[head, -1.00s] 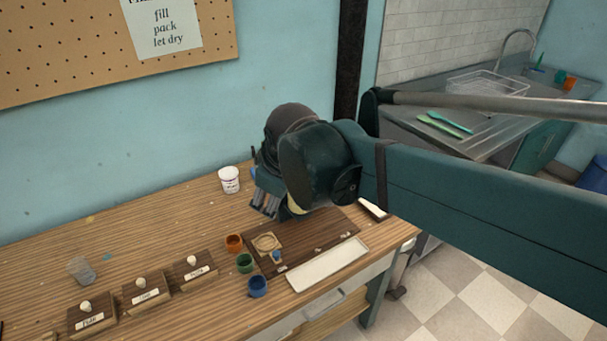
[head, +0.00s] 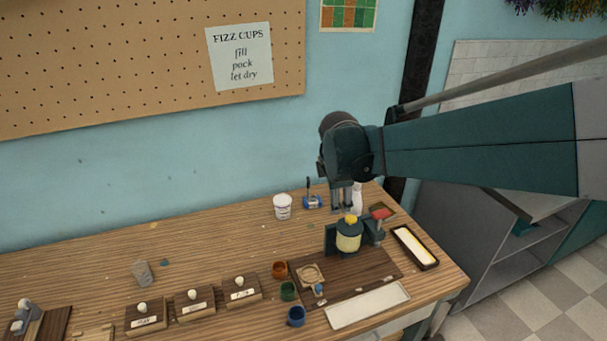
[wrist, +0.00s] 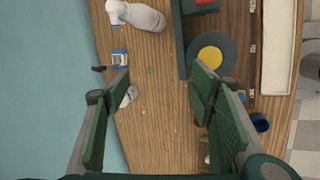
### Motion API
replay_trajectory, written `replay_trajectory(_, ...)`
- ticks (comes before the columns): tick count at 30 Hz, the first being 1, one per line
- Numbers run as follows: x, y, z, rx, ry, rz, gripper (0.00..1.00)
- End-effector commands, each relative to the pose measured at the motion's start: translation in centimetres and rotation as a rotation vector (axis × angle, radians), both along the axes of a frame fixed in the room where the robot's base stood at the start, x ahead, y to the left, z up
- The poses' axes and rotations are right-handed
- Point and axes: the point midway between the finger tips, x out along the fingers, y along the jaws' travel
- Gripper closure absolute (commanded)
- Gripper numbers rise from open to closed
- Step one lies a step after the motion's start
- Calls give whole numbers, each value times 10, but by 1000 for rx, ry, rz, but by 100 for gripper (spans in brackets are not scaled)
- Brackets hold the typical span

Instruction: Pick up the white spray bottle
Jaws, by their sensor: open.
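The white spray bottle (head: 357,198) stands at the back right of the wooden bench, just right of and partly behind my gripper's fingers in the head view. In the wrist view the bottle (wrist: 145,18) shows at the top, its white spray head to the left, ahead of the fingertips and apart from them. My gripper (head: 343,208) points down over the back of the bench. In the wrist view my gripper (wrist: 160,75) is open and empty, with bare bench between its fingers.
A dark green press (head: 346,240) with a yellow top stands close in front of the bottle. A small blue object (head: 312,202) and a white tub (head: 282,207) stand to the left. A white tray (head: 367,305) and small coloured cups lie nearer the front. The bench's left middle is fairly clear.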

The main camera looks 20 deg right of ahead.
Motion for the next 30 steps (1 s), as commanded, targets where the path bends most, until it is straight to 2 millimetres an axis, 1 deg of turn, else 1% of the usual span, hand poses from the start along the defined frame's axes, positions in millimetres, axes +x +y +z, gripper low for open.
replay_trajectory(3,15,-13,-1,-42,36,70,46)
replay_trajectory(8,32,-30,-7,-99,92,176,46)
replay_trajectory(18,67,-70,-27,-212,218,407,46)
replay_trajectory(24,83,-92,-41,-263,291,534,46)
replay_trajectory(30,93,-109,-54,-300,347,632,46)
